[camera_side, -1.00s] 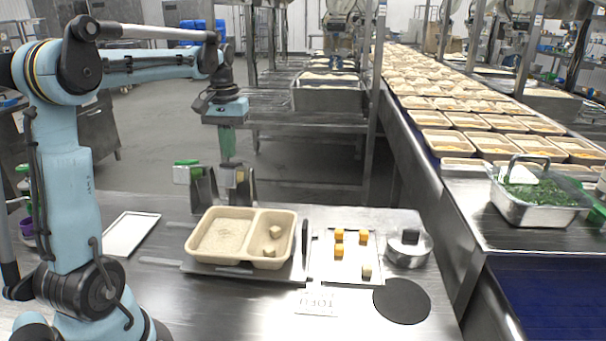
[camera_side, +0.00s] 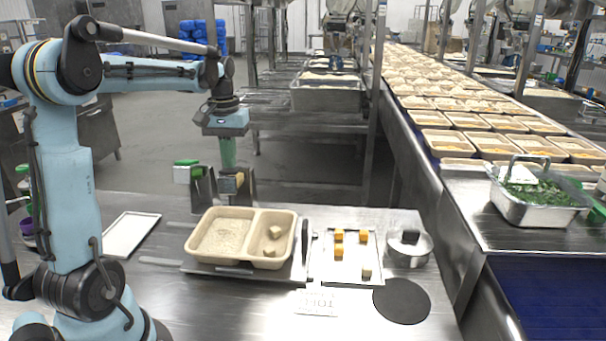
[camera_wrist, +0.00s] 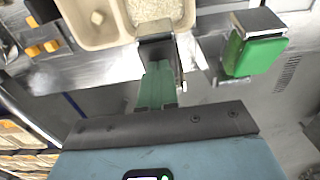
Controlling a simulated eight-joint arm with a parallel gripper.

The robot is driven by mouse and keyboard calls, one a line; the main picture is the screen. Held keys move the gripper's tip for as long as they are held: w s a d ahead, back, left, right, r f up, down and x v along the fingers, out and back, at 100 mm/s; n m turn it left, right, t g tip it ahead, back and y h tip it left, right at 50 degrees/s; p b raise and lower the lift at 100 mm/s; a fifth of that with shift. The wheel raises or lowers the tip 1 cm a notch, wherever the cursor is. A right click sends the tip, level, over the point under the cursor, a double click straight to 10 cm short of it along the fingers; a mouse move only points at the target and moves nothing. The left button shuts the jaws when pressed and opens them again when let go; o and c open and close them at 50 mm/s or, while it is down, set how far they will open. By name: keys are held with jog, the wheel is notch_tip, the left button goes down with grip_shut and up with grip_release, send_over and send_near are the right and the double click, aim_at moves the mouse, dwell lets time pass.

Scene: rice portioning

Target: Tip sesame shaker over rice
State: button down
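The tan two-compartment tray (camera_side: 270,262) sits on the steel table with rice (camera_side: 222,238) in its left compartment. Two shakers stand in dark holders behind the tray: a green-lidded shaker (camera_side: 186,172) on the left and another shaker (camera_side: 231,184) on the right. I cannot tell from labels which holds sesame. My gripper (camera_side: 228,165) points down with green fingers right above the right shaker. In the wrist view the fingers (camera_wrist: 158,84) reach toward that shaker's top, and the green lid (camera_wrist: 255,56) is beside them. The finger gap and any contact are unclear.
Pale cubes (camera_side: 271,241) lie in the tray's right compartment. To its right are a white board (camera_side: 352,263) with orange and pale cubes, a lidded steel pot (camera_side: 408,250) and a black disc (camera_side: 402,301). An empty white plate (camera_side: 130,234) lies at left.

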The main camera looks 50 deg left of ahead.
aim_at(229, 171)
jog(key=shift+s+d+f, duration=0.15)
jog(key=shift+f, duration=0.4)
jog(key=shift+s+d+f, duration=0.15)
jog(key=shift+f, duration=0.45)
jog(key=shift+s+d+f, duration=0.15)
jog(key=shift+f, duration=0.4)
jog(key=shift+r, duration=0.15)
jog(key=shift+w+a+r, duration=0.2)
jog(key=shift+r, duration=0.75)
jog(key=shift+w+a+r, duration=0.15)
jog(key=shift+a+r, duration=0.05)
jog(key=shift+r, duration=0.7)
jog(key=shift+w+a+r, duration=0.2)
jog(key=shift+r, duration=0.75)
jog(key=shift+d, duration=0.1)
jog(key=s+d+f+m+t, duration=0.1)
jog(key=d+f+m+t, duration=0.1)
jog(key=d, duration=0.6)
jog(key=s+d+f+m+t, duration=0.2)
jog(key=d+m, duration=0.2)
jog(key=d, duration=0.4)
jog(key=s+d+f+m+t, duration=0.1)
jog(key=d+f+m+t, duration=0.1)
jog(key=d, duration=0.6)
jog(key=shift+s+m+t, duration=0.2)
jog(key=shift+m+t, duration=0.3)
jog(key=shift+t, duration=0.1)
